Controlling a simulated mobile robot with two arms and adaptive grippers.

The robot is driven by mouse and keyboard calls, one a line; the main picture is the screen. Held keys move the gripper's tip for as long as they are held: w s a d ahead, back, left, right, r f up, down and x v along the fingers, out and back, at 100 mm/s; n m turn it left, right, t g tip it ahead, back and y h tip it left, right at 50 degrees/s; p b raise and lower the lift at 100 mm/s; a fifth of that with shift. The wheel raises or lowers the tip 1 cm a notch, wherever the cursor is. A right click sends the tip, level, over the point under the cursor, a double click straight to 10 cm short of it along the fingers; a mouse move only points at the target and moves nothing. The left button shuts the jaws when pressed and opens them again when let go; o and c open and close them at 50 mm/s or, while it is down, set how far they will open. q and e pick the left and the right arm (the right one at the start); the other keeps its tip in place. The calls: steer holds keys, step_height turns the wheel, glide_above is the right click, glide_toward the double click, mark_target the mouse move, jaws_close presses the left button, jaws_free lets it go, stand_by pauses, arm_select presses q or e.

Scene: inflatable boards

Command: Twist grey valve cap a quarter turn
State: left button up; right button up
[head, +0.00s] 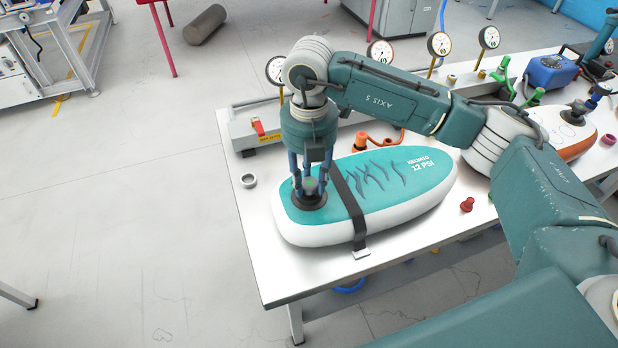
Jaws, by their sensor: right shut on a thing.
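A teal and white inflatable board (410,192) lies on the white table, with a dark strap (352,205) across it. A grey valve cap (311,185) sits in a dark round valve base (312,203) near the board's left end. My right gripper (311,182) points straight down over the valve, and its fingers are shut around the grey cap. The fingers partly hide the cap, so its turn angle cannot be told. My left gripper is not in view.
A grey ring (249,180) lies left of the board and a red cap (467,204) right of it. Gauges (380,52) line the back of the table (262,265). A second, orange-edged board (565,130) lies at the right. The table's front left is clear.

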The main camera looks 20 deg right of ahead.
steer(key=shift+m, duration=1.2)
steer(key=o, duration=1.2)
steer(key=shift+c, duration=0.2)
steer(key=shift+r, duration=0.1)
